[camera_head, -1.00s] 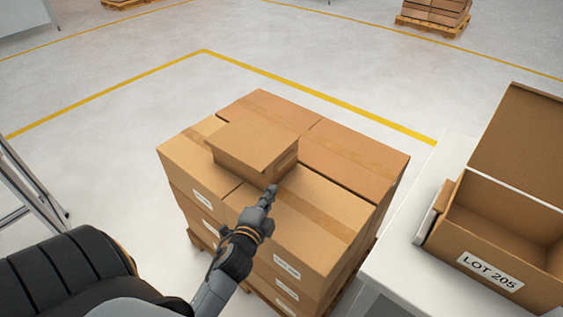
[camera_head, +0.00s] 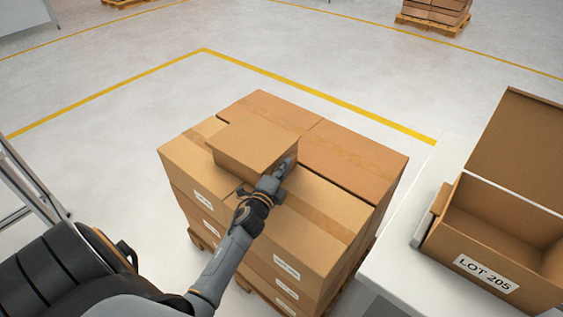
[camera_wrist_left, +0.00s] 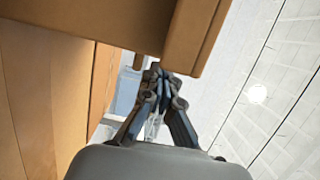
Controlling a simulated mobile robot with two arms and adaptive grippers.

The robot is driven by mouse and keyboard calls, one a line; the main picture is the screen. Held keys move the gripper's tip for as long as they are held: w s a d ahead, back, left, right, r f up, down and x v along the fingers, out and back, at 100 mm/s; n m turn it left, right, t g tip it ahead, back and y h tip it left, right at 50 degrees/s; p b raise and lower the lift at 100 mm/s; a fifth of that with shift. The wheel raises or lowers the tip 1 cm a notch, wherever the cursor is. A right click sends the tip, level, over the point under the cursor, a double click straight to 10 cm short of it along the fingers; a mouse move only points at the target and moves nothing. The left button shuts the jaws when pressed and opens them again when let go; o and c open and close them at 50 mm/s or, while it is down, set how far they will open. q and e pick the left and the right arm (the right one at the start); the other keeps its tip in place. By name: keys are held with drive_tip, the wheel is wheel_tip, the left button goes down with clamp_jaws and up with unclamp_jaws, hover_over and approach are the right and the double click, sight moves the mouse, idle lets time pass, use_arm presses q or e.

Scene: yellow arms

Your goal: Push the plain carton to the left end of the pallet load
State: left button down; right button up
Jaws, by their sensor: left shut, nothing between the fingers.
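The plain carton (camera_head: 252,145) is a small brown box without a label. It lies on top of the pallet load (camera_head: 318,215), over its left and middle part. My left gripper (camera_head: 287,165) is shut and empty, with its fingertips at the carton's right end. In the left wrist view the shut fingers (camera_wrist_left: 160,72) are close to a brown box edge (camera_wrist_left: 196,35), which looks like the carton. Whether they touch cannot be told. My right gripper is not in view.
A white table (camera_head: 408,262) at the right holds an open box (camera_head: 500,235) labelled LOT 205. A metal frame (camera_head: 28,180) stands at the left. Yellow floor lines (camera_head: 130,90) run behind the load. Open floor lies beyond, with another loaded pallet (camera_head: 434,18) far back.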

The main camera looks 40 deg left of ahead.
use_arm(q)
drive_tip(key=shift+a+r, duration=0.1)
drive_tip(key=shift+a, duration=0.65)
